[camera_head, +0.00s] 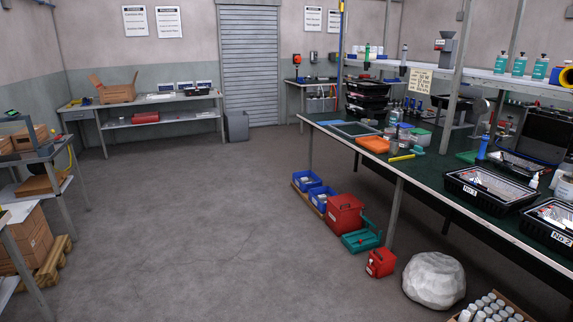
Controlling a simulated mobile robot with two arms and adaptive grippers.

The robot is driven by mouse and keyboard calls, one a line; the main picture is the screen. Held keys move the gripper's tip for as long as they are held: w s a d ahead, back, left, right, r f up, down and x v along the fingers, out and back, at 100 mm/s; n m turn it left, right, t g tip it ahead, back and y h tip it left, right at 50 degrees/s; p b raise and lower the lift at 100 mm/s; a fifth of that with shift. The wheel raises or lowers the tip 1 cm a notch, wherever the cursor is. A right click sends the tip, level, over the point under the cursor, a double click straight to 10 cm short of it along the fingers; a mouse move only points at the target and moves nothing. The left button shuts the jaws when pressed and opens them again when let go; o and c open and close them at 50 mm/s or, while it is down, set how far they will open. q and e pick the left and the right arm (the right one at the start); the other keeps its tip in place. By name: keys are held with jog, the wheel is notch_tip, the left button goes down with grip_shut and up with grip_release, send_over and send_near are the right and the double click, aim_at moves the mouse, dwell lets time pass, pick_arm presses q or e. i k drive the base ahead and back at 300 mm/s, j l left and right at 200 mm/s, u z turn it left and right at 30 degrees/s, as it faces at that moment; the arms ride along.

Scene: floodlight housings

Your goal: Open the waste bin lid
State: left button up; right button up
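Neither of my grippers shows in the head view.
The middle floor (210,220) is clear up to the bin. A back table (150,118) stands left of it. A long green-topped workbench (440,190) runs along the right, with blue bins (307,180), a red box (344,214) and a whitish lump (434,280) on the floor.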

aim_at(345, 202)
jog(key=i, duration=2.3)
